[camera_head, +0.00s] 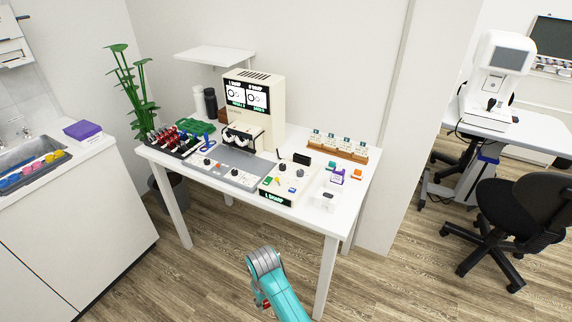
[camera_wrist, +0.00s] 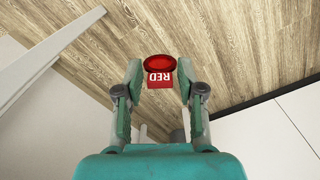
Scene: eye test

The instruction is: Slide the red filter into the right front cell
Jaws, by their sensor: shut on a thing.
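The red filter (camera_wrist: 159,63) is a round red disc with a square tab marked RED. My gripper (camera_wrist: 159,72) is shut on its tab, one finger on each side, in the wrist view. The filter is over the floor, apart from the table. In the head view my teal arm is low in front of the table, and only a small red patch shows beside it. The tester (camera_head: 262,107) stands on the table with two lit round displays and a dark frame with pale round lenses (camera_head: 242,139) at its front. I cannot tell which part is the right front cell.
The white table (camera_head: 341,203) carries a dark rack (camera_head: 174,141) of coloured pieces at left, a grey panel (camera_head: 228,172), a control box (camera_head: 285,183) and a wooden card rack (camera_head: 338,148). A black chair (camera_head: 520,213) stands at right. Floor in front is clear.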

